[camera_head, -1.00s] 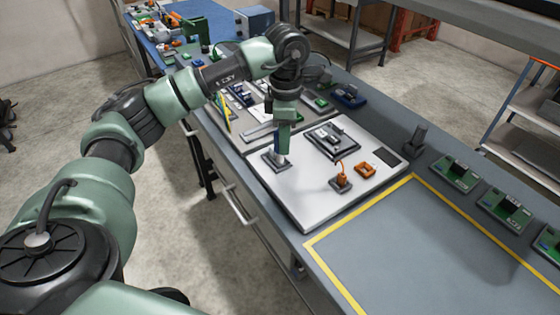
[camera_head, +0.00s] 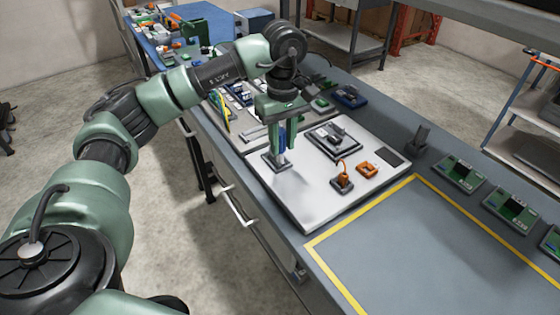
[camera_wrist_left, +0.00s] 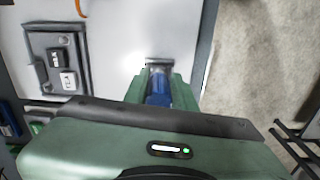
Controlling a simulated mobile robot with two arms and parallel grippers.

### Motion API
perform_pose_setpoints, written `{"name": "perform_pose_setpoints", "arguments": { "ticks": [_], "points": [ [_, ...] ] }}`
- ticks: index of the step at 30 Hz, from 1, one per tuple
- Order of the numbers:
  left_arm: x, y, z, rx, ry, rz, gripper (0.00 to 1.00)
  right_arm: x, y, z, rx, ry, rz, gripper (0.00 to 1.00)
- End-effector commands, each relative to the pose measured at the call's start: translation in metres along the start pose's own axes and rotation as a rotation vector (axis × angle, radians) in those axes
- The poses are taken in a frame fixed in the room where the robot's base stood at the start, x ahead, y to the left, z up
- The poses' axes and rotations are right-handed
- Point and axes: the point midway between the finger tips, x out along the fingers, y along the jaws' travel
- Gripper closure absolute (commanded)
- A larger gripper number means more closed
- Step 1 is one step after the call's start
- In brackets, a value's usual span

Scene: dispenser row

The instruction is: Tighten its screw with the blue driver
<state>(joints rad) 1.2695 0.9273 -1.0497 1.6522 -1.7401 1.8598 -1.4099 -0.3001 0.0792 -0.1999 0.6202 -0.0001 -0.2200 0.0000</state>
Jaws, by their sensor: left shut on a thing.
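The blue driver (camera_head: 282,139) stands upright in its dark square holder (camera_head: 270,163) on the white board. My left gripper (camera_head: 282,148) points down over it, shut on the driver's blue handle. In the left wrist view, the blue handle (camera_wrist_left: 158,88) shows between the green fingers, with the holder (camera_wrist_left: 159,62) just beyond. A dark fixture with a small module (camera_head: 333,139) sits on the board to the right of the driver. Its screw is too small to make out. My right gripper is not in view.
Green circuit boards (camera_head: 461,174) line the right side. The yellow-outlined area (camera_head: 420,250) is bare.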

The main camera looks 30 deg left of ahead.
Motion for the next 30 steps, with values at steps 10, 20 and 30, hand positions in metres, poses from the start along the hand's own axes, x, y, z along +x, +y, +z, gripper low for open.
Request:
{"name": "perform_pose_setpoints", "arguments": {
  "ticks": [10,20,30],
  "points": [
    [0.002,-0.006,-0.002,0.465,0.001,0.001,1.00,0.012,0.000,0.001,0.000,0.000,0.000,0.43],
    [0.002,-0.007,-0.003,0.699,0.000,0.002,1.00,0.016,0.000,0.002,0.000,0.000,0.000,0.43],
    [0.003,-0.011,-0.007,1.143,0.000,0.003,1.00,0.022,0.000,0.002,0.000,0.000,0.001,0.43]
  ]
}}
